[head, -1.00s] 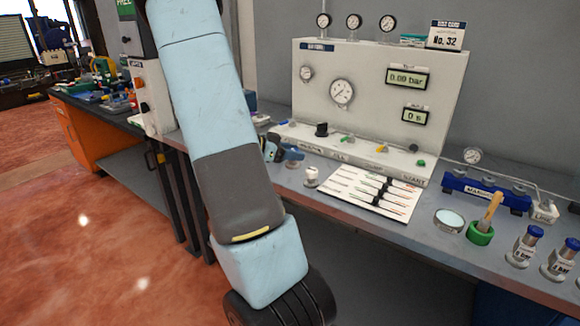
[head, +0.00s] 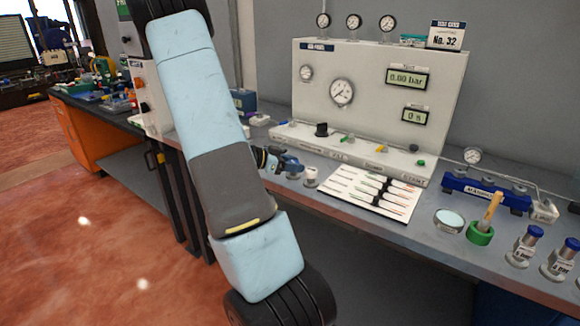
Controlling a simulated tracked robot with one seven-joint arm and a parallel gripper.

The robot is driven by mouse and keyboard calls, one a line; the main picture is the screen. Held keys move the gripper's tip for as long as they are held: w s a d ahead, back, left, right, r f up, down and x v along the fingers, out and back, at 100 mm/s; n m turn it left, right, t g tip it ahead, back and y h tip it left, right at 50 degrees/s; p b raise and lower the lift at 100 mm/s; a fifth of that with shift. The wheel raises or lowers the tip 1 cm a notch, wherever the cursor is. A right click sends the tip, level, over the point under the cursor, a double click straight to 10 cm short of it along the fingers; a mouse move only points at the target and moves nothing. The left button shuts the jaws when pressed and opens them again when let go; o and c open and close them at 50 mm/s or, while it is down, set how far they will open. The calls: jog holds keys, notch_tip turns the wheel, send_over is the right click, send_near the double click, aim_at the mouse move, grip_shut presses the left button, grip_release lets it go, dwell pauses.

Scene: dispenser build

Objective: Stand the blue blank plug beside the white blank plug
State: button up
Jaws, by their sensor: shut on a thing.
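The white blank plug (head: 311,177) stands upright on the grey bench, left of the white sheet of tools. My gripper (head: 287,164) is just left of it and low over the bench, its fingers small and dark blue. It is shut on the blue blank plug (head: 293,174), a small piece under the fingertips, close beside the white plug. The fingers hide most of the blue plug, and I cannot tell whether its base touches the bench. My arm hides the bench to the left.
The white test panel (head: 380,110) with gauges rises behind. The tool sheet (head: 350,198) lies to the right. Farther right are a round dish (head: 449,221), a green cup (head: 480,233), a blue manifold (head: 485,192) and blue-capped bottles (head: 525,245). The bench front edge is close.

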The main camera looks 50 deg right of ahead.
jog(key=shift+f, duration=0.1)
jog(key=o, duration=0.9)
jog(key=shift+c, duration=0.2)
